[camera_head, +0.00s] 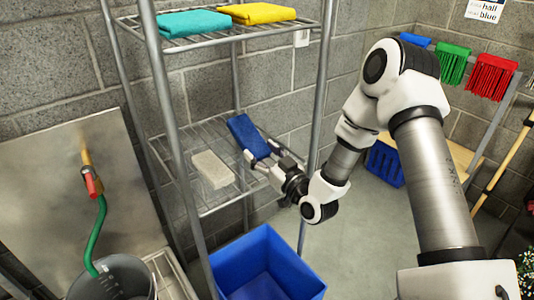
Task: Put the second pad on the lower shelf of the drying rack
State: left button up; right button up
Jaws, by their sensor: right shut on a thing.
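A blue pad (247,135) is held in my right gripper (264,160) at the right part of the drying rack's lower shelf (165,148). The pad is tilted in the picture, its far end pointing up and left. I cannot tell whether it touches the shelf wires. A pale beige pad (212,170) lies flat on the same shelf, to the left of the blue pad and apart from it. My right gripper is shut on the near end of the blue pad. My left gripper is not in view.
The upper shelf holds a teal cloth (194,22) and a yellow cloth (257,13). Rack posts (318,95) stand close to my right arm. A blue bin (265,268) sits below the rack. A grey bucket (118,278) with a green hose is at lower left.

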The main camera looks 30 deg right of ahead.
jog(key=d, duration=0.1)
jog(key=w+d, duration=0.1)
jog(key=d, duration=0.1)
jog(key=shift+w+d+f, duration=0.15)
jog(key=shift+d+f, duration=0.1)
jog(key=shift+f, duration=0.15)
notch_tip(320, 180, down, 3)
jog(key=shift+w+a+f, duration=0.1)
jog(key=shift+b, duration=0.3)
jog(key=o, duration=1.1)
jog(key=shift+o, duration=0.2)
